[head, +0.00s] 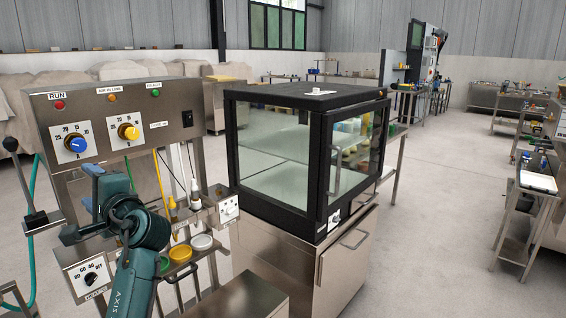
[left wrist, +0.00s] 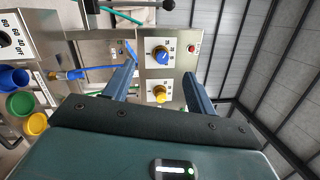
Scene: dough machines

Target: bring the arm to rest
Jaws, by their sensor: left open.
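My left gripper (head: 96,185) is raised in front of the left part of a steel machine with a control panel (head: 118,122). Its dark blue-grey fingers are spread, with nothing between them. In the left wrist view the open fingers (left wrist: 157,72) frame the panel's blue knob (left wrist: 161,55) and yellow knob (left wrist: 160,94) in the background. The head view shows the blue knob (head: 75,144) just above the gripper and the yellow knob (head: 129,132) to its right. Whether the fingers touch the machine cannot be told. My right gripper is not seen.
A black-framed glass cabinet (head: 310,150) stands right of the machine. A yellow cup (head: 180,253) and a white cup (head: 202,242) sit low on the machine, near hanging nozzles. A lever (head: 34,190) stands at the left. Open floor (head: 440,200) lies right of the cabinet.

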